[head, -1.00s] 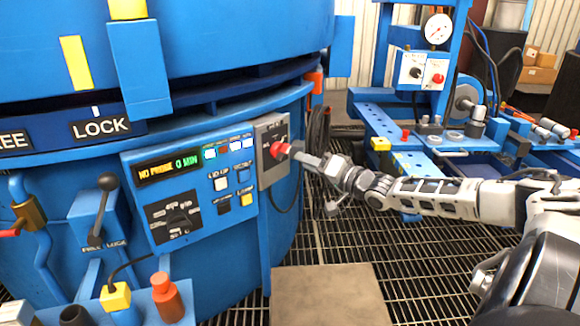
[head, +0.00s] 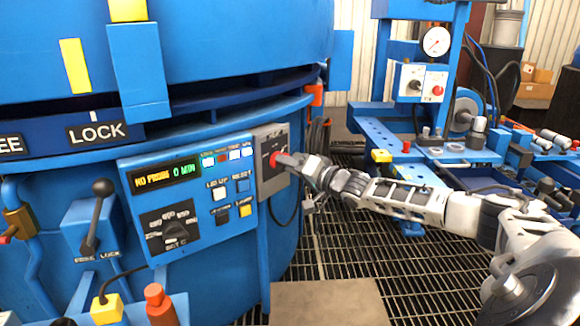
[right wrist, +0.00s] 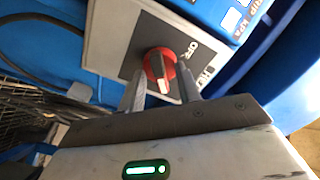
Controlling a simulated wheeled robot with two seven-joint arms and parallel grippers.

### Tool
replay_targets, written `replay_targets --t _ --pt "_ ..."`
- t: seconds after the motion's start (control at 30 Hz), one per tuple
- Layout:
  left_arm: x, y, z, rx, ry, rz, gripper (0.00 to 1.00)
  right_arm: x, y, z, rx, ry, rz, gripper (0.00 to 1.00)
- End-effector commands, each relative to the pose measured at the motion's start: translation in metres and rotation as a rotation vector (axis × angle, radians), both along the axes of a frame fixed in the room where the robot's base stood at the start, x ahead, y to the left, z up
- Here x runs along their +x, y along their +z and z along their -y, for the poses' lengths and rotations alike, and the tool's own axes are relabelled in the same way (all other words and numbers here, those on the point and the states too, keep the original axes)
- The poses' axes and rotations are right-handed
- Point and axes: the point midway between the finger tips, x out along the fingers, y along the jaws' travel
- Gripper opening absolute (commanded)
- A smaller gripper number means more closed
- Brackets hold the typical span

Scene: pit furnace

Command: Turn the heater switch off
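The heater switch is a red rotary knob (head: 273,158) on a grey plate (head: 268,185) at the right end of the blue furnace's control panel. In the right wrist view the knob (right wrist: 160,68) shows a pale pointer mark, with "OFF" lettering up and to its right. My right gripper (head: 287,161) is at the knob, coming from the right. In the wrist view its two fingers (right wrist: 161,86) stand either side of the knob, apart; firm contact cannot be made out. My left gripper is not in view.
A black cable (head: 285,222) hangs below the switch plate. A blue workbench (head: 380,140) stands behind my right arm.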

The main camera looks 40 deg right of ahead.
Motion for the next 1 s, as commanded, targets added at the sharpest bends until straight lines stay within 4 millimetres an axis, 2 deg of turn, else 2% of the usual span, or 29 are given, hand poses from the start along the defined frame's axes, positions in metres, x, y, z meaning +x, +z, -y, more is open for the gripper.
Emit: replay_targets --t 0.03,0.1,0.17,0.47,0.67,0.83,0.9,1.0 --pt "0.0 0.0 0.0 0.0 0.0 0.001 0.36 0.0 0.0 0.0 0.0 0.0 0.0 0.34" --pt "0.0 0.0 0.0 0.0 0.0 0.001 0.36 0.0 0.0 0.0 0.0 0.0 0.0 0.14" --pt "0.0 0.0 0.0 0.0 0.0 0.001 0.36 0.0 0.0 0.0 0.0 0.0 0.0 0.0" --pt "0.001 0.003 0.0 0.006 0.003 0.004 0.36 0.0 0.0 0.0 -0.013 0.0 0.002 0.0" --pt "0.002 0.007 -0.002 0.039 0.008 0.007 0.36 0.0 0.002 0.0 -0.08 0.0 0.01 0.0" --pt "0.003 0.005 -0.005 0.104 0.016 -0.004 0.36 0.0 0.003 0.0 -0.198 0.0 0.022 0.0" --pt "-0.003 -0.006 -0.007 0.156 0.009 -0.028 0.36 0.0 0.004 0.0 -0.259 0.0 0.03 0.0" --pt "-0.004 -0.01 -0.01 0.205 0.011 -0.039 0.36 0.0 0.003 0.0 -0.352 0.0 0.041 0.0"
